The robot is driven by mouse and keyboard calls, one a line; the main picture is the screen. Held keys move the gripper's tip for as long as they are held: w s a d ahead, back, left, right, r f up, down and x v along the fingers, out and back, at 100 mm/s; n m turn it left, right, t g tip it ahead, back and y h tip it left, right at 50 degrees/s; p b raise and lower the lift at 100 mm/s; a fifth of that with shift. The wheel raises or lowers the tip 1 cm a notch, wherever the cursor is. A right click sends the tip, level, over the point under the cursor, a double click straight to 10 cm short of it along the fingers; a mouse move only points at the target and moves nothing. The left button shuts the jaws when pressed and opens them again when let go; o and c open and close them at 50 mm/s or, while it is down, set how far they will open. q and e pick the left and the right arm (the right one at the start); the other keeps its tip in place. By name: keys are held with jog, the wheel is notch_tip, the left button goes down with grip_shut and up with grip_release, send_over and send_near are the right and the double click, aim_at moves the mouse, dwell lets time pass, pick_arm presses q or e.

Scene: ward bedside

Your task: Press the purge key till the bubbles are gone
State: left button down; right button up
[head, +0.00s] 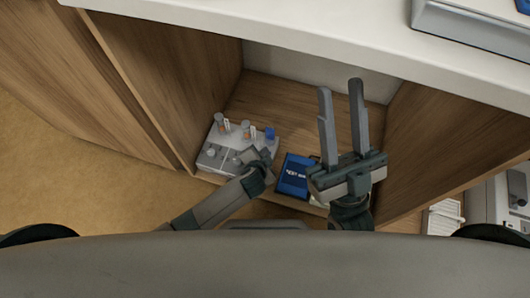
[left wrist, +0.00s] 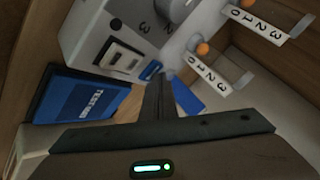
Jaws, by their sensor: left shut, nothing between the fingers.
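A pale grey device (head: 211,157) with numbered flow scales stands at the left of the open wooden compartment. No label tells me which is the purge key, and I see no bubbles. My left gripper (head: 250,155) is shut and empty at the device's right side. In the left wrist view its fingertips (left wrist: 163,77) are close beside the blue key; contact cannot be told. My right gripper (head: 341,88) is open and empty, right of the device.
A blue box (head: 293,178) lies right of the device, and shows in the left wrist view (left wrist: 75,95). Wooden side walls (head: 165,80) and a white top (head: 290,40) enclose the compartment. Scales with orange balls (left wrist: 202,49) stick out from the device.

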pick_arm(q)
jog(key=shift+r, duration=0.1)
jog(key=shift+r+p, duration=0.7)
jog(key=shift+p, duration=0.25)
notch_tip(320, 180, up, 5)
jog(key=p, duration=0.5)
jog(key=shift+r, duration=0.15)
dwell(0.9)
